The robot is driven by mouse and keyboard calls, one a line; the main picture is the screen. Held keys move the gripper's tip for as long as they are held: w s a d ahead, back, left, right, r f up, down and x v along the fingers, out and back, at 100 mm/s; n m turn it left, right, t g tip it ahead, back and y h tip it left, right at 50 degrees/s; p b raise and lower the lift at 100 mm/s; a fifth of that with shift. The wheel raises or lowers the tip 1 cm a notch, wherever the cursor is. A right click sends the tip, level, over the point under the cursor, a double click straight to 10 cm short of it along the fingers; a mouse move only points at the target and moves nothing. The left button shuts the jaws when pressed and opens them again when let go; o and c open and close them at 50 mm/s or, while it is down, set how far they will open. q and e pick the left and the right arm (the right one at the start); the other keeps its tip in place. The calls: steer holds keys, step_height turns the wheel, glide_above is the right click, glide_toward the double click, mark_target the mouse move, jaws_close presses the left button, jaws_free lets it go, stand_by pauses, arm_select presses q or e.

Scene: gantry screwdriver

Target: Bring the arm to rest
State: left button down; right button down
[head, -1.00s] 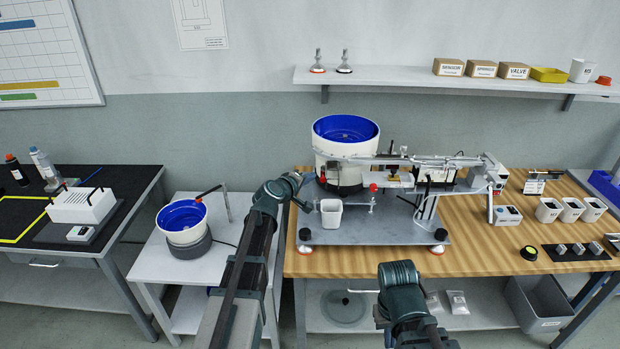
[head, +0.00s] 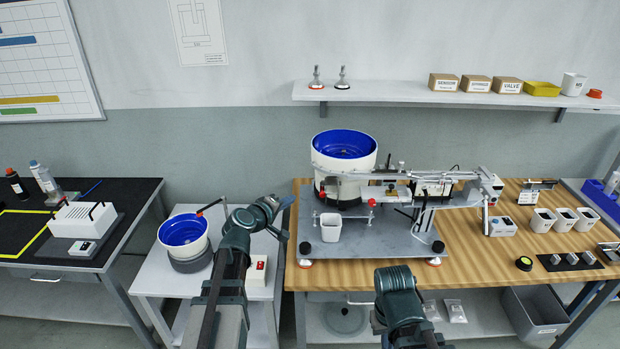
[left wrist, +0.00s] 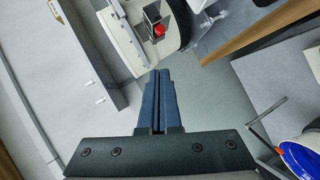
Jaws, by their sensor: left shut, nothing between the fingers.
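My left arm (head: 232,262) reaches up from the bottom of the head view. My left gripper (head: 286,203) is at its end, in front of the gap between the small white table and the wooden bench. In the left wrist view the two dark blue fingers (left wrist: 160,74) lie together, shut and empty. My right arm (head: 397,290) shows at the bottom of the head view, but its gripper is not in view.
A gantry machine on a grey plate (head: 375,244) and a white cup (head: 330,227) stand on the wooden bench (head: 470,262). A blue-lined bowl (head: 184,231) and a red-buttoned box (head: 258,270) are on the small white table (head: 152,281), close to the left arm.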

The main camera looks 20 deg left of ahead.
arm_select(q)
steer(key=s+d+f+m+g+h, duration=0.1)
steer(key=s+d+f+m+g, duration=0.4)
steer(key=d, duration=0.5)
steer(key=s+d+f+m+g+h, duration=0.1)
steer(key=s+d+f+m+g, duration=0.35)
steer(key=d, duration=0.45)
steer(key=s+f+m+g+y, duration=0.2)
steer(key=s+y, duration=0.1)
steer(key=s, duration=0.6)
steer(key=s+d+f+m+g+y, duration=0.1)
steer(key=s+f+m+g+y, duration=0.2)
steer(key=s, duration=0.6)
steer(key=shift+d+f+m+y, duration=0.2)
steer(key=shift+d+m+y, duration=0.1)
steer(key=shift+m+y, duration=0.1)
